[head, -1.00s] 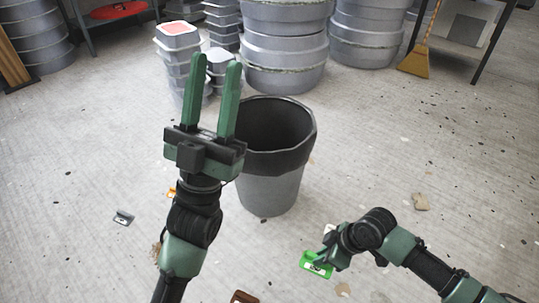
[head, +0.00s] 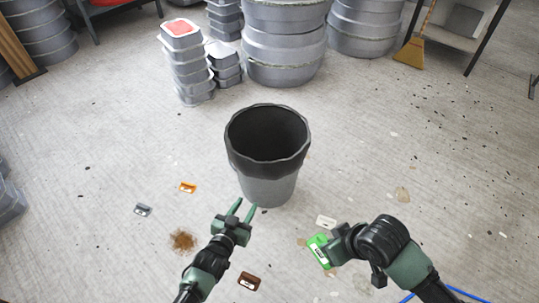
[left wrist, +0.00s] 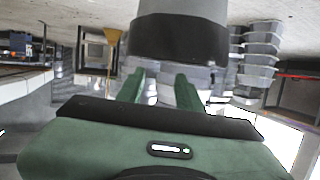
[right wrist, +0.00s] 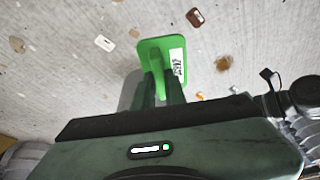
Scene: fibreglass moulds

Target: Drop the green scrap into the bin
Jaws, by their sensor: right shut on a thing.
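The green scrap (head: 320,251) is a flat bright green piece with a white label; it also shows in the right wrist view (right wrist: 153,55). My right gripper (right wrist: 161,92) is shut on it and holds it to the lower right of the bin. The grey bin (head: 268,185) with a black liner folded over its rim stands upright on the floor in the middle of the head view. Its opening faces up and looks dark inside. My left gripper (head: 240,208) is open and empty, low in front of the bin; the bin also shows upside down in the left wrist view (left wrist: 180,40).
Loose scraps lie on the floor: orange (head: 188,187), grey (head: 143,210), brown (head: 249,281) and white (head: 326,221). A brown powdery patch (head: 183,240) is at the left. Stacked moulds (head: 285,45) and a broom (head: 411,50) stand behind. Floor between the bin and my right gripper is mostly clear.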

